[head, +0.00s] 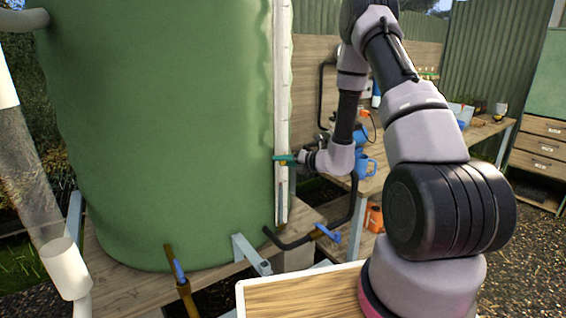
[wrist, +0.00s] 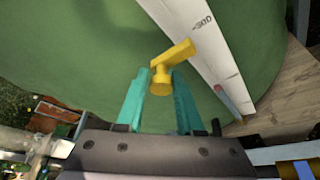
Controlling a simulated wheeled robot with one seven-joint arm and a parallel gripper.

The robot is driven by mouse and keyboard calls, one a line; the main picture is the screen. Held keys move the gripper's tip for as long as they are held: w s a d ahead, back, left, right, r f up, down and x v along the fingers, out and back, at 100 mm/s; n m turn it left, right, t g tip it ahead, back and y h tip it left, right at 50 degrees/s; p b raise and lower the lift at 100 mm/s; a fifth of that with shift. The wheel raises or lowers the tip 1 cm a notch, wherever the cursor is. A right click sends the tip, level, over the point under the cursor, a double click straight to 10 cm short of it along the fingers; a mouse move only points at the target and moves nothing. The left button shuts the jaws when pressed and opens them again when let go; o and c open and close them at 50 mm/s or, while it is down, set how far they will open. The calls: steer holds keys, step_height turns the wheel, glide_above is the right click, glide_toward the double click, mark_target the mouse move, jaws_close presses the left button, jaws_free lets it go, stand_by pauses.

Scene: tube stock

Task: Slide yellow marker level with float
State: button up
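The yellow marker (wrist: 172,66) is a T-shaped piece at the edge of the white gauge strip (wrist: 200,40) in the wrist view. Its knob lies between the teal fingertips of my gripper (wrist: 160,78) and fills the gap, so the gripper looks shut on it. A small red spot (wrist: 218,89), perhaps the float, shows on the strip, apart from the marker and towards the wooden bench. A 300 mark shows near the strip's far edge. In the head view my gripper (head: 285,158) is at the strip (head: 281,80); the marker is too small there to make out clearly.
The green tank (head: 160,130) fills the left and stands on a wooden bench (head: 125,285). A black pipe with a blue-handled valve (head: 327,233) runs below my gripper.

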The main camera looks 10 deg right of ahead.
jaws_close()
steer(key=shift+d, duration=0.1)
stand_by(1.0)
